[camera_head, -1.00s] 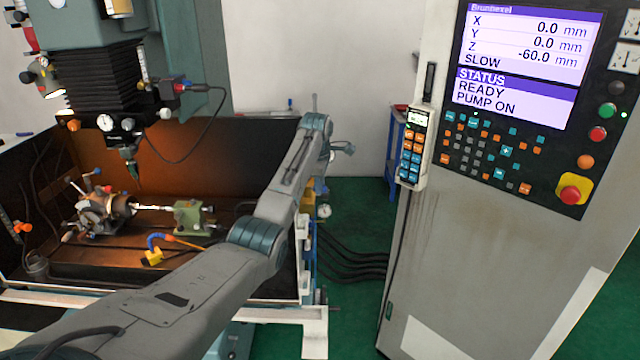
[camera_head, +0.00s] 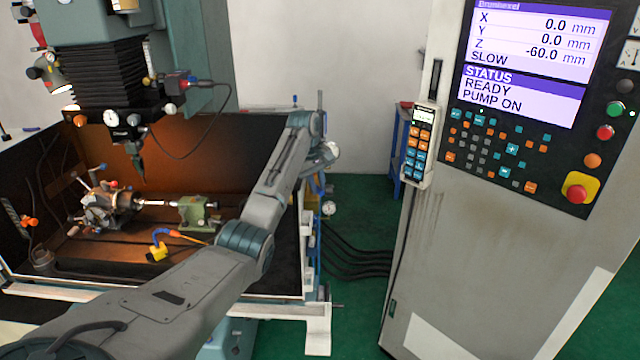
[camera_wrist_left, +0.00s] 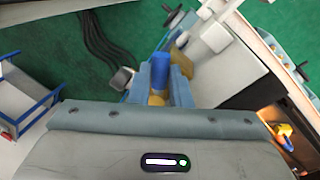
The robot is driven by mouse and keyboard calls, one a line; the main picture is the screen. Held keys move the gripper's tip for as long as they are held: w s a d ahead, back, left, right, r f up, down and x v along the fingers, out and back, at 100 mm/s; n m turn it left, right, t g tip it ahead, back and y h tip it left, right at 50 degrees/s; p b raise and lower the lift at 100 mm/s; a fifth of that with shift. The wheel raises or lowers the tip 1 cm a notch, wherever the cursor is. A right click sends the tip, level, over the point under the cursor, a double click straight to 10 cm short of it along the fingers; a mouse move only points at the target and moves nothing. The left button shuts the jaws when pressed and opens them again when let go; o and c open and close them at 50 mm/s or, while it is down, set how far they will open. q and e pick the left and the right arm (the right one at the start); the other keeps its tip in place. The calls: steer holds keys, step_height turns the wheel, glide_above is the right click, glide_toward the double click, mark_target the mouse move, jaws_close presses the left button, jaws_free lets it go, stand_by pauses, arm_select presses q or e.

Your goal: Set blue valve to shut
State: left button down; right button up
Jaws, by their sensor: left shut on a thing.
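The blue valve (camera_wrist_left: 159,72) shows in the left wrist view as an upright blue handle, with a brass-coloured part below it. My left gripper (camera_wrist_left: 160,86) is shut on this blue handle, with one blue-grey finger on each side. In the head view my left arm reaches across the machine's front right corner. Its wrist covers the valve there, and the fingers cannot be made out clearly. The valve's set position cannot be read. My right gripper is in neither view.
The machine enclosure (camera_head: 250,120) holds an indexing chuck (camera_head: 108,207) and a green tailstock (camera_head: 198,211). A control cabinet (camera_head: 475,240) with a screen and red stop button stands at the right. Dark hoses (camera_head: 350,250) cross the green floor. A blue stand (camera_head: 402,140) is behind.

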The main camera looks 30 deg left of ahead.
arm_select(q)
steer(key=shift+s+a+m, duration=0.25)
steer(key=shift+s+m, duration=0.05)
steer(key=shift+m, duration=0.7)
steer(key=c, duration=1.6)
jaws_free()
steer(key=shift+o, duration=1.3)
steer(key=shift+w+d, duration=0.15)
